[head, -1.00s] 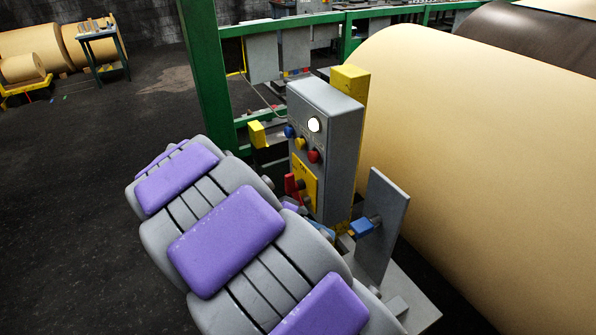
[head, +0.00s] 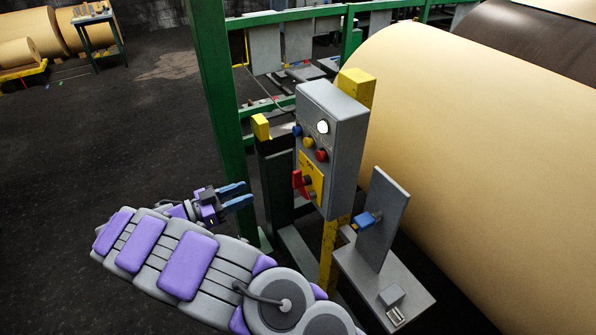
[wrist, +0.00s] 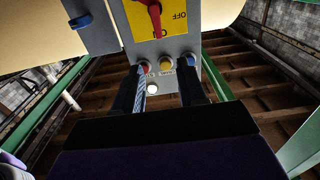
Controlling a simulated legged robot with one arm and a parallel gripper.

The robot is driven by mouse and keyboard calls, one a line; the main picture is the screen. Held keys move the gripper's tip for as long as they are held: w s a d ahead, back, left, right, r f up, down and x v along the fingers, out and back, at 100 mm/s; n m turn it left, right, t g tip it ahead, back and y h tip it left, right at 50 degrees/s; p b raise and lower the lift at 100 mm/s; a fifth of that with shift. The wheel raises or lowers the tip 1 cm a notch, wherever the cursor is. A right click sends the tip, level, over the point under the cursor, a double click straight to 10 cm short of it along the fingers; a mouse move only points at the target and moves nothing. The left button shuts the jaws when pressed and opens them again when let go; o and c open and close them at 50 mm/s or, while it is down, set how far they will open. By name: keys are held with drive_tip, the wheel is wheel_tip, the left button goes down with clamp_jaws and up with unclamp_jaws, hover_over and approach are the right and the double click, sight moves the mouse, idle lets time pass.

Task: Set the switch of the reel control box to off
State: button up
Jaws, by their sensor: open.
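The grey reel control box (head: 345,135) stands upright on a yellow post, with a yellow plate (head: 312,172) low on its face. A red switch handle (head: 299,184) sticks out from that plate. In the wrist view the handle (wrist: 155,12) is cut off by the top edge. It points down toward a label that seems to read ON, with upside-down OFF to its right. My gripper (head: 244,195) is open and empty, left of the box and apart from the switch. In the wrist view its fingers (wrist: 160,68) stand spread below the plate.
Blue, yellow and red buttons (head: 308,142) and a lit white lamp (head: 323,127) sit above the switch. A grey panel with a blue handle (head: 367,219) stands right of the box. A green post (head: 212,90) and a large paper roll (head: 480,150) flank it.

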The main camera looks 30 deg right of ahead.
sight(293, 175)
drive_tip(key=d, duration=1.5)
drive_tip(key=shift+w, duration=0.15)
drive_tip(key=shift+d, duration=0.1)
drive_tip(key=shift+w+a+r, duration=0.1)
drive_tip(key=shift+a+r, duration=0.05)
drive_tip(key=shift+a, duration=0.05)
drive_tip(key=d, duration=0.3)
drive_tip(key=shift+d, duration=0.15)
drive_tip(key=shift+a, duration=0.25)
drive_tip(key=c, duration=0.3)
drive_tip(key=shift+a, duration=0.5)
drive_tip(key=c, duration=0.3)
clamp_jaws()
